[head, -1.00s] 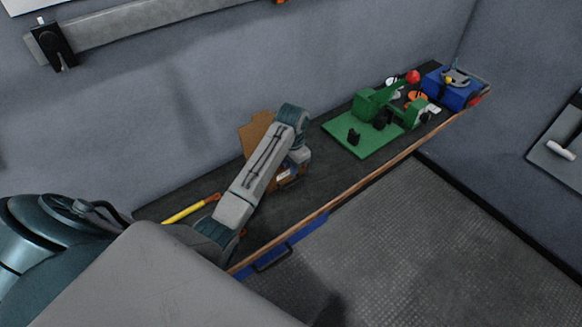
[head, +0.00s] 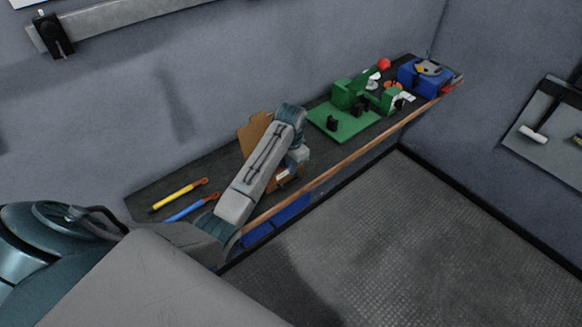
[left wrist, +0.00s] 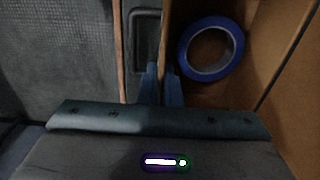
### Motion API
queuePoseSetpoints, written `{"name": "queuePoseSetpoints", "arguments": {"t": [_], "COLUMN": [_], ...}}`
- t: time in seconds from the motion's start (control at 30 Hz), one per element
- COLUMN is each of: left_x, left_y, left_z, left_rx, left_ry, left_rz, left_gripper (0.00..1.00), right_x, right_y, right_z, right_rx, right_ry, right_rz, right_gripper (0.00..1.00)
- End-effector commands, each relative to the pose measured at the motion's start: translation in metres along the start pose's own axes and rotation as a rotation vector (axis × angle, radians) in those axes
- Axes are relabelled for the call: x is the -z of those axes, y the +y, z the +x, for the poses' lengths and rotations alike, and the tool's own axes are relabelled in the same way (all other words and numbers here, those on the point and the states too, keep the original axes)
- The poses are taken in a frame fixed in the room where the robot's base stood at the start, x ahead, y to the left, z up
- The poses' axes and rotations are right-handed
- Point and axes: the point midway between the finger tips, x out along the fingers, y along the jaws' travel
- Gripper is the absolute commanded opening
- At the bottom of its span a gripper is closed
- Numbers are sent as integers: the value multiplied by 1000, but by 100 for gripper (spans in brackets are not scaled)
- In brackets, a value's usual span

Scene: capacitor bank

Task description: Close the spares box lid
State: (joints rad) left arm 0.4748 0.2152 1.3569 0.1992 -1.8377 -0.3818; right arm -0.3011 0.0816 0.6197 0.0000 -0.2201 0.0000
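The spares box is a brown cardboard box (head: 284,180) on the bench, partly hidden by my left arm. Its lid (head: 256,133) stands open, raised at the back toward the wall. In the left wrist view the open box (left wrist: 202,94) holds a roll of blue tape (left wrist: 211,49), and the lid (left wrist: 290,75) shows at the right. My right gripper is not in view.
A yellow-handled tool (head: 178,195) and a blue-handled tool (head: 191,207) lie left of my arm. A green fixture (head: 345,121) and a blue box (head: 426,76) stand farther right. The bench (head: 320,163) has a wooden front edge, with open floor in front.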

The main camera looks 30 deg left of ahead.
Motion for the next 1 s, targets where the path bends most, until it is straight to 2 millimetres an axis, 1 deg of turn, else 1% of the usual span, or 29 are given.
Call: {"name": "queuePoseSetpoints", "arguments": {"t": [0.37,0.4,0.47,0.5,0.83,0.93,1.0], "left_x": [0,0,0,0,2,6,12], "left_y": [0,0,0,0,-2,-6,-11], "left_z": [0,0,0,0,-3,-14,-26], "left_rx": [0,0,0,0,2,2,3], "left_ry": [0,0,0,0,2,2,4], "left_rz": [-1,-1,-1,-1,-2,-3,-4], "left_gripper": [0,10,22,30,30,30,30], "right_x": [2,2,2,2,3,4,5], "right_y": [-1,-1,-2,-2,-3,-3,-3], "right_z": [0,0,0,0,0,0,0], "right_rx": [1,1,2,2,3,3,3], "right_ry": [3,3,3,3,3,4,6], "right_rz": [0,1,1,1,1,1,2], "right_gripper": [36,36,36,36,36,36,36]}}
